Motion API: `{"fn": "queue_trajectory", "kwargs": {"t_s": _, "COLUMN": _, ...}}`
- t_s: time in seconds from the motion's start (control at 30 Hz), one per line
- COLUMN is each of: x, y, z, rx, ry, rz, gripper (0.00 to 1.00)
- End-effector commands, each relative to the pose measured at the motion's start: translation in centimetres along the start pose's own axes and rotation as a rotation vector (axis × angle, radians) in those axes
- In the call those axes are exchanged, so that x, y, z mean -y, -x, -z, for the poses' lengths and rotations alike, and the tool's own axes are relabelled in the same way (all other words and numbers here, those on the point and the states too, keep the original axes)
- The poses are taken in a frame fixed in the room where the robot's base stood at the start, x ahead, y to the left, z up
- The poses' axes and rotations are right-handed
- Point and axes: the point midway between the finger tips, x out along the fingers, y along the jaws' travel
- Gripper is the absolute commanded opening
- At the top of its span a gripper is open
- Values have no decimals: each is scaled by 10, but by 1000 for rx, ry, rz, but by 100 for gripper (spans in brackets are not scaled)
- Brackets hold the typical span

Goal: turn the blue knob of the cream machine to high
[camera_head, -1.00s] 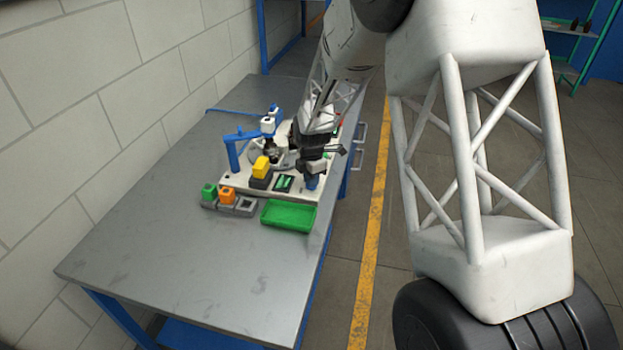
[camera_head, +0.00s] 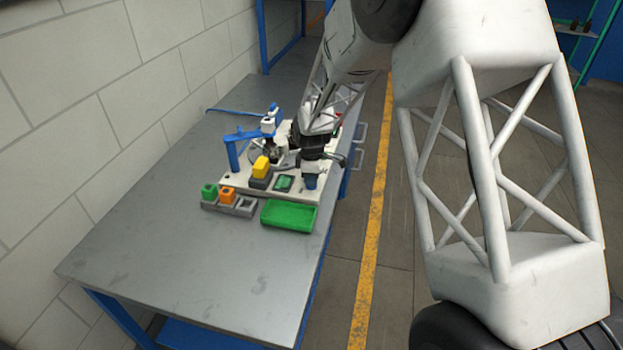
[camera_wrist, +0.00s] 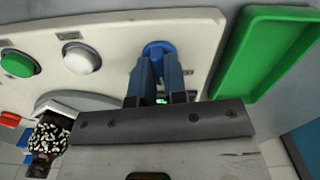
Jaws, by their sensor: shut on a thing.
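The cream machine (camera_head: 235,187) stands on the grey table and shows as a cream panel in the wrist view (camera_wrist: 120,28). The blue knob (camera_wrist: 158,47) sits on that panel, partly hidden behind my fingers. In the head view the knob (camera_head: 310,182) is a small blue shape at the machine's right front. My gripper (camera_wrist: 159,75) is shut on the blue knob, with one blue-grey finger on each side of it. In the head view my gripper comes down over the knob from above. Any setting marks around the knob are hidden or too small to read.
A green tray (camera_head: 290,216) lies beside the machine. A green button (camera_wrist: 18,63) and a white button (camera_wrist: 82,59) sit on the panel. The near table is clear.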

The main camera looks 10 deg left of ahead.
Motion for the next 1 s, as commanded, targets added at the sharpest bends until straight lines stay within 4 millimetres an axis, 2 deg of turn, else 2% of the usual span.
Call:
{"fn": "queue_trajectory", "kwargs": {"t_s": 0.7, "x": 0, "y": 1, "z": 1, "rx": -1, "ry": -672, "rz": -1, "gripper": 0}}
{"fn": "queue_trajectory", "kwargs": {"t_s": 1.0, "x": 0, "y": 1, "z": 1, "rx": -2, "ry": -868, "rz": -1, "gripper": 0}}
